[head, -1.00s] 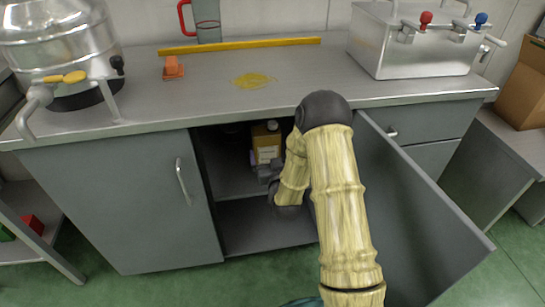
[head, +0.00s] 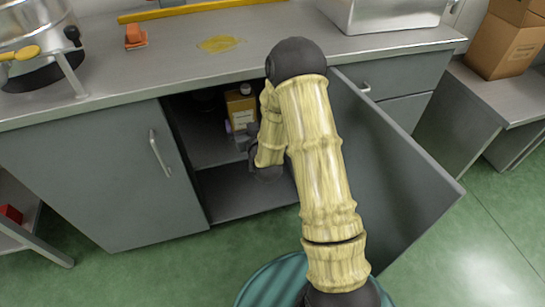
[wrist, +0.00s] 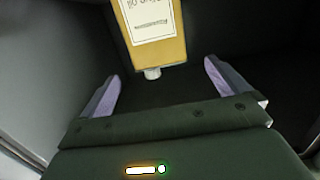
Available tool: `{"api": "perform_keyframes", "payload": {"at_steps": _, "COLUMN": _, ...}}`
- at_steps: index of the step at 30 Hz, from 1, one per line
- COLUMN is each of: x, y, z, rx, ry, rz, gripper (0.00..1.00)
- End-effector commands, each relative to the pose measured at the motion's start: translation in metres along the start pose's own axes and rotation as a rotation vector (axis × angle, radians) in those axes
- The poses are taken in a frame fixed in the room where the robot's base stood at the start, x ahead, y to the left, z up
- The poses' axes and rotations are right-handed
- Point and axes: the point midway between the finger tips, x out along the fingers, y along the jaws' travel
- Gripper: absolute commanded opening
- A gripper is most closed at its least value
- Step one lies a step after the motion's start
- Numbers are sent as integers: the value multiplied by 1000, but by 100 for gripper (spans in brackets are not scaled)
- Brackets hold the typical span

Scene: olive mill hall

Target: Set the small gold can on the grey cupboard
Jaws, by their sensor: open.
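The small gold can (head: 241,108), with a pale label, stands on the shelf inside the open grey cupboard (head: 95,185). In the wrist view the can (wrist: 157,45) appears upside down, with its pale cap towards my gripper (wrist: 161,76). My gripper is open and empty, its two purple-lined fingers apart on either side of the cap end. In the head view my gripper (head: 246,140) is inside the cupboard close in front of the can, partly hidden by my arm. I cannot tell if the fingers touch it.
The cupboard's right door (head: 385,165) hangs open beside my arm; the left door is shut. On the worktop (head: 185,75) are a steel vessel (head: 35,40), an orange object (head: 135,37), a yellow patch (head: 220,43) and a steel box (head: 385,15). Clear worktop lies along the front.

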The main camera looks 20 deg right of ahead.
Motion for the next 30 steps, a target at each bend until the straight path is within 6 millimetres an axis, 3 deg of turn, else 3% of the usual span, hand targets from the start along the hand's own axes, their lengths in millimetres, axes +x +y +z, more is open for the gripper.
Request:
{"api": "perform_keyframes", "payload": {"at_steps": 8, "x": -25, "y": -2, "z": -11, "rx": -22, "ry": -285, "rz": -41, "gripper": 100}}
{"api": "perform_keyframes", "payload": {"at_steps": 14, "x": -63, "y": 1, "z": -15, "rx": -29, "ry": -503, "rz": -48, "gripper": 100}}
{"api": "perform_keyframes", "payload": {"at_steps": 23, "x": -145, "y": 10, "z": -20, "rx": -22, "ry": -833, "rz": -30, "gripper": 100}}
{"api": "perform_keyframes", "payload": {"at_steps": 30, "x": -228, "y": 16, "z": -27, "rx": 2, "ry": -1091, "rz": -3, "gripper": 100}}
